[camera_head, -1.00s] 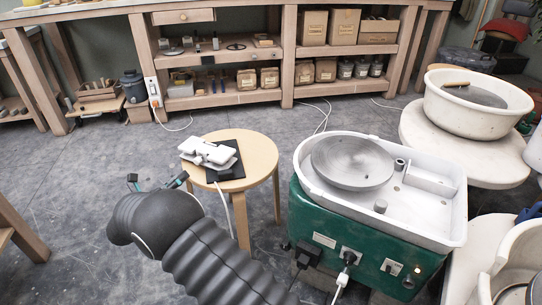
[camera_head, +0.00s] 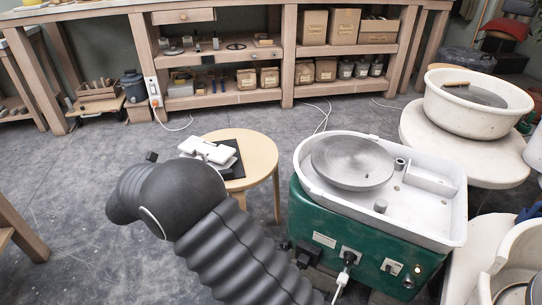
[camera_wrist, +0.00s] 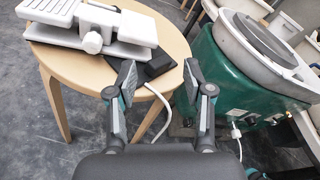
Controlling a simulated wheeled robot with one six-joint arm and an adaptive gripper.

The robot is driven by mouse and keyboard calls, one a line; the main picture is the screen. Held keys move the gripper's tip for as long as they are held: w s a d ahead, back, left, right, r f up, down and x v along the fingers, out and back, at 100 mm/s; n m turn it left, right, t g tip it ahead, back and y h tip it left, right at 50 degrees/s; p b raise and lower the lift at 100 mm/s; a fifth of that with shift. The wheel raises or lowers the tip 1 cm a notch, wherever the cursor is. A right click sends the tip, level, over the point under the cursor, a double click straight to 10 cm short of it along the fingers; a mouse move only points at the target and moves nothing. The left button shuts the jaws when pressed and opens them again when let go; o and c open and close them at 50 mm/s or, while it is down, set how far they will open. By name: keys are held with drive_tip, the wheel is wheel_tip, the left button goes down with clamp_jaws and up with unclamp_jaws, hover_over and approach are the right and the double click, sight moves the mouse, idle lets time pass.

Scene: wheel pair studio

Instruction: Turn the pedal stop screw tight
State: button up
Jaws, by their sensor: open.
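The white foot pedal (camera_wrist: 95,28) lies on a black pad (camera_wrist: 150,68) on a round wooden stool (camera_wrist: 60,58). It also shows in the head view (camera_head: 208,151), partly behind my arm. In the wrist view a white round knob (camera_wrist: 92,42) stands out at the pedal's near side; it looks like the stop screw, but I cannot be sure. My gripper (camera_wrist: 160,78) is open and empty, its two fingers apart. It is below and to the right of the knob in that view, not touching the pedal. In the head view my arm hides most of the gripper.
A green pottery wheel with a white tray (camera_head: 440,215) stands right of the stool. A white cable (camera_wrist: 160,112) hangs from the stool near my fingers. A workbench with shelves (camera_head: 235,97) runs along the back. The floor (camera_head: 60,185) left of the stool is clear.

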drive_tip(key=s+d+r+m+g, duration=0.1)
drive_tip(key=d+r+m+g, duration=0.2)
drive_tip(key=d, duration=0.8)
drive_tip(key=s+d+r+m+g, duration=0.2)
drive_tip(key=d+r+m+g, duration=0.2)
drive_tip(key=d, duration=0.7)
drive_tip(key=shift+s+d+r+m+y, duration=0.3)
drive_tip(key=shift+r+m, duration=0.85)
drive_tip(key=shift+m, duration=0.95)
drive_tip(key=s+d+f+m+g+y, duration=0.2)
drive_tip(key=s+f+m+g+y, duration=0.3)
drive_tip(key=s+m, duration=0.45)
drive_tip(key=s+d+r+m+t+y, duration=0.2)
drive_tip(key=s+d+r+m, duration=0.2)
drive_tip(key=s, duration=0.5)
drive_tip(key=s+d+r+m+t+y, duration=0.1)
drive_tip(key=s+d+r+m, duration=0.3)
drive_tip(key=s+d+m, duration=0.4)
drive_tip(key=shift+s+d+r+m+t+y+p, duration=0.4)
drive_tip(key=shift+d+t, duration=0.4)
drive_tip(key=shift+d, duration=0.4)
